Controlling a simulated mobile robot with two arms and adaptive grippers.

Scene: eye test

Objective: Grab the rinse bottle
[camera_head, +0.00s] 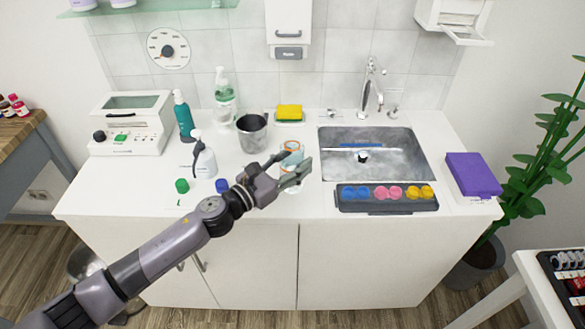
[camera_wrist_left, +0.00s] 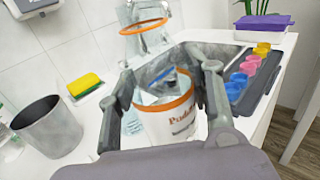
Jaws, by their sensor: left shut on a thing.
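My left gripper (camera_head: 300,172) is shut on a clear container with orange bands and a white label (camera_head: 291,159), above the counter's front middle. In the left wrist view the container (camera_wrist_left: 168,122) sits between the fingers (camera_wrist_left: 165,100), with partly readable lettering. It looks roughly upright; part of it is hidden by the fingers. A white bottle with a dark angled nozzle (camera_head: 204,162) stands on the counter to the left, apart from the gripper. I cannot tell from the labels which one is the rinse bottle. My right gripper is not in view.
A grey cup (camera_head: 252,138) and a yellow sponge (camera_head: 289,112) stand behind the gripper. The sink (camera_head: 410,165) and a dark tray of coloured pieces (camera_head: 385,207) lie to the right. Teal (camera_head: 183,115) and clear green (camera_head: 224,92) pump bottles stand at the back left.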

